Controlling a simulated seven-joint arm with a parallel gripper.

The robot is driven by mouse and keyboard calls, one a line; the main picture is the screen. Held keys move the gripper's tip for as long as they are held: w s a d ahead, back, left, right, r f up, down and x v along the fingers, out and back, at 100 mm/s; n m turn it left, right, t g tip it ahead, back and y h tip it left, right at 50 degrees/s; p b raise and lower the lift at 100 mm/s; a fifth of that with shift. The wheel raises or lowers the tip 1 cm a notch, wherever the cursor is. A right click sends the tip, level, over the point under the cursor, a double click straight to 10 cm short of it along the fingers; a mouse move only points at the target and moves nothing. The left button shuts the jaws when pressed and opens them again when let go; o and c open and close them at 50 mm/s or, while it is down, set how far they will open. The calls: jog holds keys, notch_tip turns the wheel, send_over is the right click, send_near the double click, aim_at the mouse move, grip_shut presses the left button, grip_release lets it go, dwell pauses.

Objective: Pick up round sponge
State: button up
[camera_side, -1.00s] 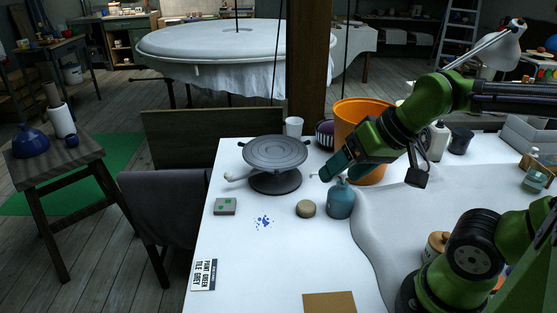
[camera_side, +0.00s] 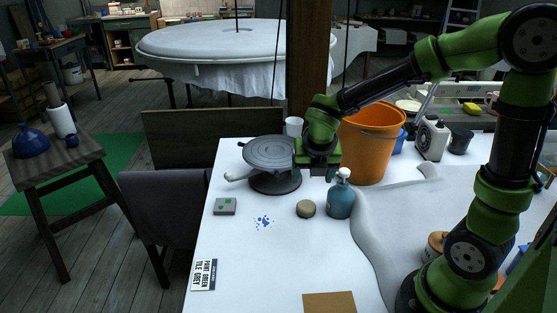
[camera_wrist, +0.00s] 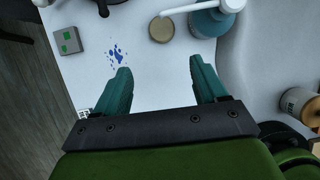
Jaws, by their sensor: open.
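The round sponge (camera_side: 306,208) is a small tan disc lying flat on the white table, just left of the teal pump bottle (camera_side: 341,199). In the wrist view the sponge (camera_wrist: 161,29) shows beyond the fingertips, near the top centre, with the bottle (camera_wrist: 212,22) close to its right. My gripper (camera_side: 317,176) is above the table, over the area behind the sponge, pointing down. In the wrist view my gripper (camera_wrist: 158,68) has its two teal fingers wide apart, with only bare table between them. It touches nothing that I can see.
A dark turntable (camera_side: 275,155) stands close to the left of my gripper. An orange bucket (camera_side: 370,145) stands behind to the right. A grey block with green marks (camera_side: 225,206) and blue paint spots (camera_side: 264,222) lie left of the sponge. The table front is mostly clear.

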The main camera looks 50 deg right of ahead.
send_over(307, 206)
jog(key=s+a, duration=0.2)
notch_tip(307, 206, down, 10)
jog(key=shift+w+a+f, duration=0.1)
jog(key=shift+w+f, duration=0.05)
jog(key=shift+d+x, duration=0.2)
jog(key=shift+x, duration=2.7)
jog(key=c, duration=0.9)
jog(key=shift+r, duration=1.95)
jog(key=s+a, duration=1.2)
jog(key=shift+s+a, duration=0.35)
jog(key=shift+s, duration=0.05)
